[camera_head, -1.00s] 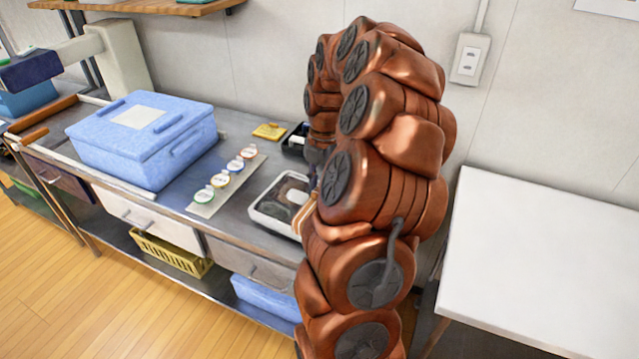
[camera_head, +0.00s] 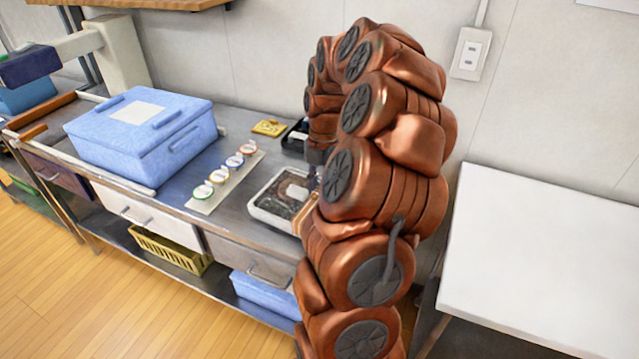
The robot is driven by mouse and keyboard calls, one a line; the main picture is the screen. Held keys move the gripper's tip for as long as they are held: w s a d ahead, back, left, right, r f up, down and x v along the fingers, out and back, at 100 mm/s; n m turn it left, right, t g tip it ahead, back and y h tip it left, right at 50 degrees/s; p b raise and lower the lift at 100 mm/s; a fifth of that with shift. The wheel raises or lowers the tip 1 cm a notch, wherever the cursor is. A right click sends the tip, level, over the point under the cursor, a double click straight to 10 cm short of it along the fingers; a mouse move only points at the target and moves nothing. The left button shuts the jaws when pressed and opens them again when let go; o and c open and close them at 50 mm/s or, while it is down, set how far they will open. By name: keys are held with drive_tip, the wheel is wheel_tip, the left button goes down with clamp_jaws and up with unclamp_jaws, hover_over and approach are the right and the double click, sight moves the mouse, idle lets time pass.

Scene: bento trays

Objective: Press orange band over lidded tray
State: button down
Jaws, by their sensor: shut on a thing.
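A shallow tray (camera_head: 254,213) with a pale rim and a dark top lies on the steel bench, left of my arm. My arm hides its right end. A small white patch (camera_head: 297,191) shows on the dark top. An orange-brown strip (camera_head: 301,222) shows at the tray's right edge; I cannot tell if it is the orange band. My gripper (camera_head: 313,182) shows only as a dark sliver beside the arm, at the tray's right end. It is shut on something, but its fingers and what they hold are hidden.
A blue lidded box (camera_head: 140,140) stands left on the bench. A pale strip (camera_head: 200,206) bears several white discs with coloured rims. A yellow item (camera_head: 268,128) and a dark tray (camera_head: 294,137) lie behind. A white table (camera_head: 545,250) stands at right.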

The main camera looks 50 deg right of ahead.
drive_tip(key=shift+f+b, duration=0.55)
drive_tip(key=shift+f, duration=0.25)
idle(0.4)
drive_tip(key=shift+c, duration=2.2)
unclamp_jaws()
drive_tip(key=shift+r+p, duration=1.35)
drive_tip(key=shift+r, duration=2.65)
drive_tip(key=shift+c, duration=0.4)
